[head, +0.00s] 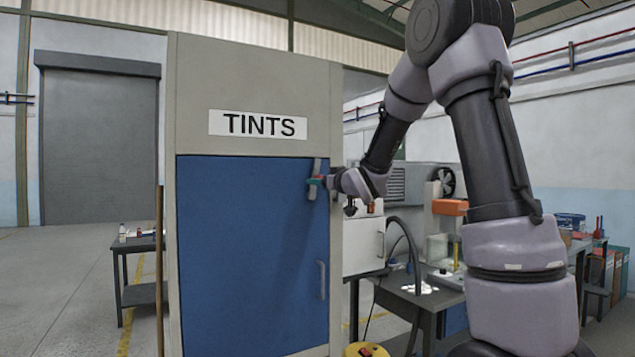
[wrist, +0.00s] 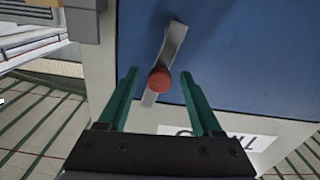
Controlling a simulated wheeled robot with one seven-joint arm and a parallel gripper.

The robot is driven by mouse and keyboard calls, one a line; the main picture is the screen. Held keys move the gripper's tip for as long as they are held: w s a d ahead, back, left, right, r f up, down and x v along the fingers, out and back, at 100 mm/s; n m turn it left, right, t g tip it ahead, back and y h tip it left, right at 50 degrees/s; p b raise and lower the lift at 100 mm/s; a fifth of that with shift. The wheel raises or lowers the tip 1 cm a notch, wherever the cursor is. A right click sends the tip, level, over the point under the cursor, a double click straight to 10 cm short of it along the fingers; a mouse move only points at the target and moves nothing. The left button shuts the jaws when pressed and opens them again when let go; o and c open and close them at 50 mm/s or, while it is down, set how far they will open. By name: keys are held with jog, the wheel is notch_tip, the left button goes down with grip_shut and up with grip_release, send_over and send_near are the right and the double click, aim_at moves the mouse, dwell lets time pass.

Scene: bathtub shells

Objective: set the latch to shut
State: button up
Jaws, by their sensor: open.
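The latch is a grey lever (wrist: 173,45) with a round red knob (wrist: 160,80), on the upper right of the blue cabinet door (head: 250,250). In the head view the lever (head: 317,165) stands nearly upright, close to the door's right edge. My gripper (wrist: 160,72) has its two green fingers apart, one on each side of the red knob, with visible gaps between. In the head view my gripper (head: 323,182) reaches the latch from the right and partly hides it. The door appears closed flush in its frame.
The grey cabinet (head: 255,75) bears a TINTS sign (head: 258,124). A door handle (head: 321,280) sits low on the door's right side. A brown pole (head: 160,270) stands at the cabinet's left. A cluttered workbench (head: 425,295) is to the right; open floor lies left.

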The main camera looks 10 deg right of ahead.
jog(key=shift+x, duration=1.15)
grip_shut()
dwell(0.6)
